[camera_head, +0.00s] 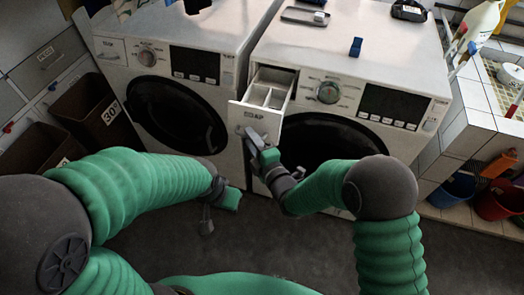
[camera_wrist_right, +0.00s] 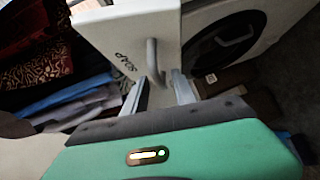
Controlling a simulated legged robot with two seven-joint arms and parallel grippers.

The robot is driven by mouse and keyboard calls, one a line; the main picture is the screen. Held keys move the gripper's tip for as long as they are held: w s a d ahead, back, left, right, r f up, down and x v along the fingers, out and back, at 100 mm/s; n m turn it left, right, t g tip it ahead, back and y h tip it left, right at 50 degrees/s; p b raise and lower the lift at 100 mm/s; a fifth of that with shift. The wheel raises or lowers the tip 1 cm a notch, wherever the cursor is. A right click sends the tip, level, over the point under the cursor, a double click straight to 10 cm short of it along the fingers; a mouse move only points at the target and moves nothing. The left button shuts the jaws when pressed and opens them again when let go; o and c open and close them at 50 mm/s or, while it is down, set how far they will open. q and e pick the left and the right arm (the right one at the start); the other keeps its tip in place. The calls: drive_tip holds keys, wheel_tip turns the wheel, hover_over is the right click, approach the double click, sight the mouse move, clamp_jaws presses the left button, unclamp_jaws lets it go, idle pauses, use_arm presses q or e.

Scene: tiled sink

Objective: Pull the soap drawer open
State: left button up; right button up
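The soap drawer (camera_head: 262,100) of the right-hand washing machine stands pulled out, and its white compartments show from above. Its front carries the word SOAP, which also shows on the drawer front in the right wrist view (camera_wrist_right: 112,38). A grey bar handle (camera_wrist_right: 153,62) sticks out from that front. My right gripper (camera_head: 256,140) is just below and in front of the drawer front. In the wrist view its two fingers (camera_wrist_right: 158,88) are apart, with the handle's lower end at the gap; contact cannot be told. My left gripper (camera_head: 222,198) hangs low over the floor, away from the machines, its fingers unclear.
The right washing machine (camera_head: 345,55) has a dial and dark display beside the drawer. A second washing machine (camera_head: 185,50) stands to the left. Dark laundry bins (camera_head: 85,108) are at far left. A tiled counter (camera_head: 470,120) and buckets (camera_head: 497,200) are at right.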

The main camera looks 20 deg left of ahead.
drive_tip(key=p+v, duration=0.2)
drive_tip(key=v, duration=1.4)
drive_tip(key=shift+d, duration=0.2)
drive_tip(key=shift+w+f, duration=0.1)
